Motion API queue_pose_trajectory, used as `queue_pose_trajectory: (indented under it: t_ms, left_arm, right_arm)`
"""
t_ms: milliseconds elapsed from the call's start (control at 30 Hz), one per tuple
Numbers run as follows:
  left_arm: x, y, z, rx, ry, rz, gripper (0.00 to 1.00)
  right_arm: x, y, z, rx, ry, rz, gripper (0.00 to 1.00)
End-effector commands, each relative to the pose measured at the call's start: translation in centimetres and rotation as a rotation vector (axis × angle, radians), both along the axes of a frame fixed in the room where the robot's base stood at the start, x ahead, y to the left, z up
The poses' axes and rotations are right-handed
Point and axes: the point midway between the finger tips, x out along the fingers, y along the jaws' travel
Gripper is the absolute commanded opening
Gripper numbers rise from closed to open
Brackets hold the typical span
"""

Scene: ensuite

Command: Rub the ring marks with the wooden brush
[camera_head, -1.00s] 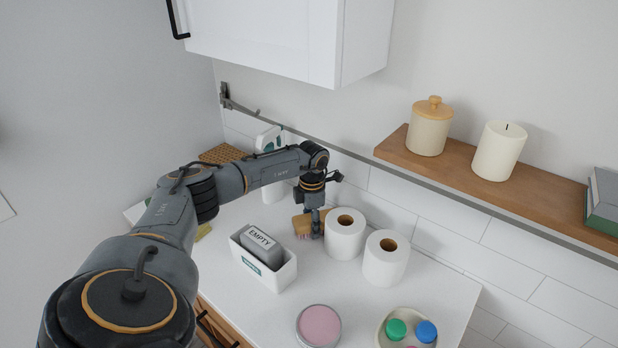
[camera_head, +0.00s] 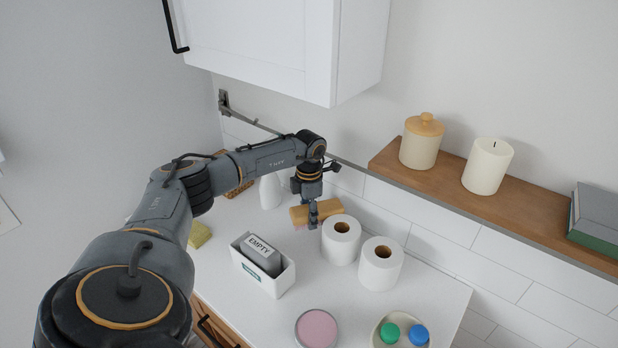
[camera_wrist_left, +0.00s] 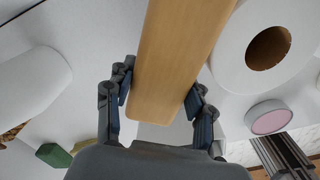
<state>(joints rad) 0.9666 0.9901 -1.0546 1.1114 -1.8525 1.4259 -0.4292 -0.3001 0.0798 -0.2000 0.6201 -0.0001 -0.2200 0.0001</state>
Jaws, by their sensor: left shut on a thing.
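In the left wrist view the fingers (camera_wrist_left: 158,102) sit on either side of the brush (camera_wrist_left: 178,50), whose long bare wooden back faces the camera. A little pink shows under the brush's left end; I cannot tell whether it is bristles or a mark. Whether the brush touches the counter is unclear. No ring marks can be made out; the arm and brush hide part of the counter. My right gripper is not in view.
Two toilet rolls (camera_head: 341,252) (camera_head: 381,275) stand close right of the brush. A white bottle (camera_head: 270,192) is behind. A wooden shelf (camera_head: 460,195) is above right.

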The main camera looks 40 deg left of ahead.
Motion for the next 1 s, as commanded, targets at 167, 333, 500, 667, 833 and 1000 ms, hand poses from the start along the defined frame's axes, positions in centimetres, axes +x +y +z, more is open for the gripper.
queue_pose_trajectory:
  t_ms: [167,333,500,667,833,1000]
  left_arm:
    - [0.0,0.0,0.0,0.0,-0.001,0.0,0.12]
    - [0.0,0.0,1.0,0.0,-0.002,0.0,0.12]
    - [0.1,0.0,2.7,-0.001,-0.003,0.0,0.12]
    - [0.0,0.0,3.1,0.0,-0.002,0.0,0.12]
    - [0.0,0.0,3.0,0.0,-0.002,0.0,0.12]
    - [0.1,0.0,3.4,0.0,-0.002,0.0,0.12]
  right_arm:
    - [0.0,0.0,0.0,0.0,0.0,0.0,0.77]
    - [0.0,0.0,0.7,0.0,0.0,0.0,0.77]
    - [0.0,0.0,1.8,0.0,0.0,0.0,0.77]
    - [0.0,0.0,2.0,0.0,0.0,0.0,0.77]
    - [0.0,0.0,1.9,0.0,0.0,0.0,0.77]
    - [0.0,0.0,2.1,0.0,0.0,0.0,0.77]
